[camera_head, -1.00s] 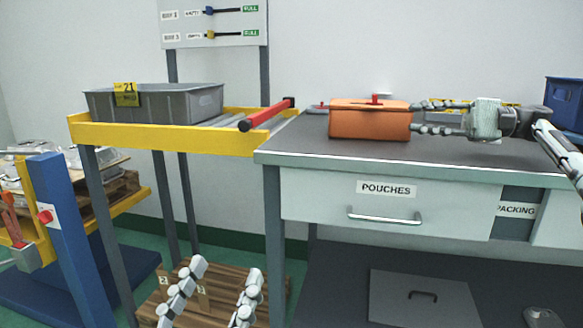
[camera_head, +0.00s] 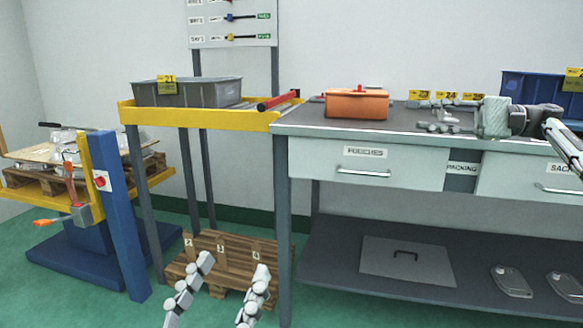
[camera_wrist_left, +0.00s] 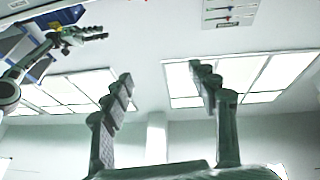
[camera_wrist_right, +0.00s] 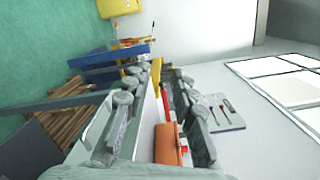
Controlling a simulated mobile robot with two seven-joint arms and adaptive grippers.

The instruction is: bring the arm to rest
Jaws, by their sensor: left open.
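My left gripper (camera_head: 233,266) is low at the bottom of the head view, fingers spread and nothing between them. In the left wrist view (camera_wrist_left: 163,82) it points up toward the ceiling lights, empty. My right gripper (camera_head: 416,116) reaches in from the right of the head view, in front of the workbench's back part. Its fingers are apart and empty, with a gap to the orange box (camera_head: 357,104) at their left. In the right wrist view its fingers (camera_wrist_right: 160,70) frame no held object, and the orange box (camera_wrist_right: 168,145) shows beyond them.
The workbench (camera_head: 330,128) has drawers and a lower shelf. A grey bin (camera_head: 200,94) stands on the yellow-edged roller stand (camera_head: 200,117). A blue bin (camera_head: 530,98) is at right. A wooden pallet (camera_head: 225,262) lies below; a blue lift (camera_head: 115,215) stands left. Green floor is open between.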

